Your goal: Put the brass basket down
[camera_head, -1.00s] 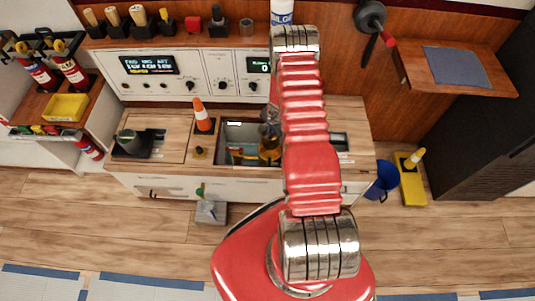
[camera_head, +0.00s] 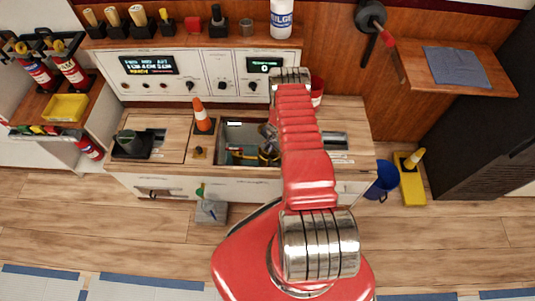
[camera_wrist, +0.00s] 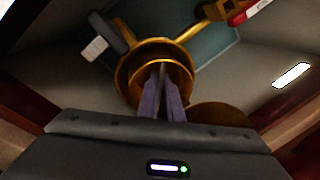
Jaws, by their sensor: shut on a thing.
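The brass basket (camera_wrist: 134,70) is in the middle of the wrist view, a round brass cup with a wide rim. My gripper (camera_wrist: 163,75) is shut on the basket, with its fingertips inside the round opening. In the head view the basket (camera_head: 268,154) shows only in part, low inside the open basin (camera_head: 238,134) in the counter. My gripper (camera_head: 269,133) is over that basin, partly hidden by my arm. I cannot tell whether the basket touches the basin floor.
A red container (camera_head: 316,92) stands behind my arm.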

